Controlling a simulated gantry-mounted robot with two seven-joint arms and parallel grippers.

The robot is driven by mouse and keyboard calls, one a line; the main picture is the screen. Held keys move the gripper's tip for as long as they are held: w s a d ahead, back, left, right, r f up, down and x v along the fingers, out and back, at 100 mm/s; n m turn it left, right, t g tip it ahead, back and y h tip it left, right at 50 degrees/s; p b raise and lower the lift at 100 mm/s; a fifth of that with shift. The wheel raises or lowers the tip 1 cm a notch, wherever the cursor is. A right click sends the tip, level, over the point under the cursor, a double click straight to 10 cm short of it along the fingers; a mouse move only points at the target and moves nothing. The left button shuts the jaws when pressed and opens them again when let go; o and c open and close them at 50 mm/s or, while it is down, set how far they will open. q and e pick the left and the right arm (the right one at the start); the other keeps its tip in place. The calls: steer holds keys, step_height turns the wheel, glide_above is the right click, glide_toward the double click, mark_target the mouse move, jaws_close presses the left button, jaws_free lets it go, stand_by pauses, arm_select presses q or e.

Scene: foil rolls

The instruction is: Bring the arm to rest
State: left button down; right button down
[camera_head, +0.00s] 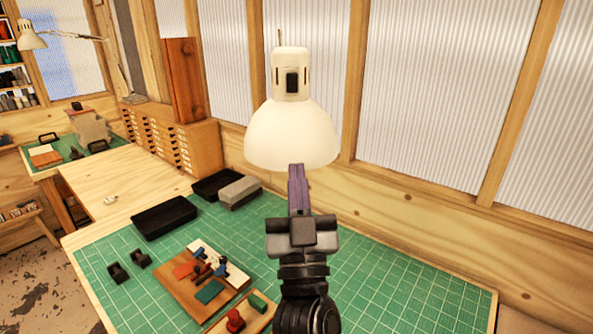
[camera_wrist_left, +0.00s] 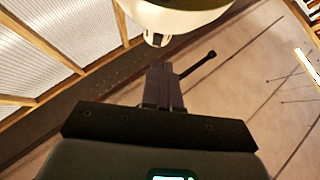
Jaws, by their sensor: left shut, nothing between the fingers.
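My left gripper (camera_head: 298,172) is raised above the green work mat in the head view, its fingers pointing up and together with nothing between them. It overlaps the lower rim of a white lamp shade (camera_head: 291,130) in that view. Whether the gripper is near the lamp in depth is hard to tell. My right gripper is not in view.
A green mat (camera_head: 400,290) covers the bench, clear on the right. A black tray (camera_head: 165,217), a second dark tray (camera_head: 213,184) with a grey block (camera_head: 240,192) beside it, and a wooden board (camera_head: 178,283) with small tools lie left. Two black pieces (camera_head: 118,272) lie nearby.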

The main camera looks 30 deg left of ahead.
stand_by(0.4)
